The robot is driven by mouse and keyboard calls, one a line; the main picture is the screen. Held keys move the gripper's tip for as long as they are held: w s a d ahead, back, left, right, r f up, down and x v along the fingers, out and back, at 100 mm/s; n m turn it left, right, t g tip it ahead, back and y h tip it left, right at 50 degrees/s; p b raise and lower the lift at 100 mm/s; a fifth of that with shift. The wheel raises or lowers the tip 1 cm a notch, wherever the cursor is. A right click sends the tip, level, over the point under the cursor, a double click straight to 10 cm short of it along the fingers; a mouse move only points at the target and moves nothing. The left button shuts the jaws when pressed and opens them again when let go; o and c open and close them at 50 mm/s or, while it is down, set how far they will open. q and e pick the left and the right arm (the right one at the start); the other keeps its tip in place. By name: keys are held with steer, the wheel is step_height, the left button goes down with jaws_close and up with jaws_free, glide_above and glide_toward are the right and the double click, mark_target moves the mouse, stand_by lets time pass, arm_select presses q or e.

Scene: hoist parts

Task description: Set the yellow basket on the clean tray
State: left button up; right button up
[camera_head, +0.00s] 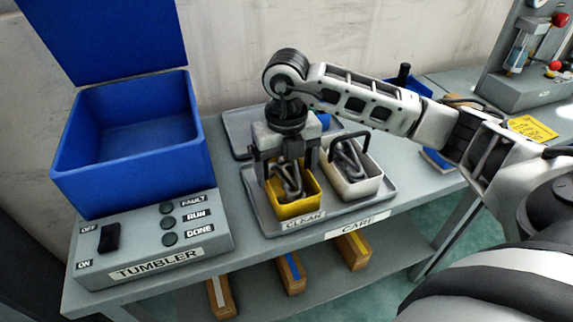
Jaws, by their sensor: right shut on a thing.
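The yellow basket (296,209) holds several grey metal links and is over the left part of the grey tray labelled CLEAN (262,215). It looks upright and very low; I cannot tell whether its bottom touches the tray. My right gripper (289,167) points down over the basket and is shut on it, with the fingers at its upper part. The gripper hides the basket's handle and back rim. A white basket (360,188) with a dark handle and similar links stands on the right part of the same tray. My left gripper is not in view.
A blue open-lidded tumbler bin (130,160) with a button panel (150,240) stands on the left. Another grey tray (238,128) lies behind the clean tray. A yellow sign (532,128) and a machine are at right. Wooden blocks (291,272) lie on the lower shelf.

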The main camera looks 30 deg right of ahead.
steer(key=shift+f, duration=0.1)
steer(key=o, duration=1.3)
steer(key=shift+r, duration=0.3)
step_height(320, 180, up, 11)
steer(key=shift+r, duration=0.2)
steer(key=shift+r+p, duration=0.2)
steer(key=shift+p, duration=0.1)
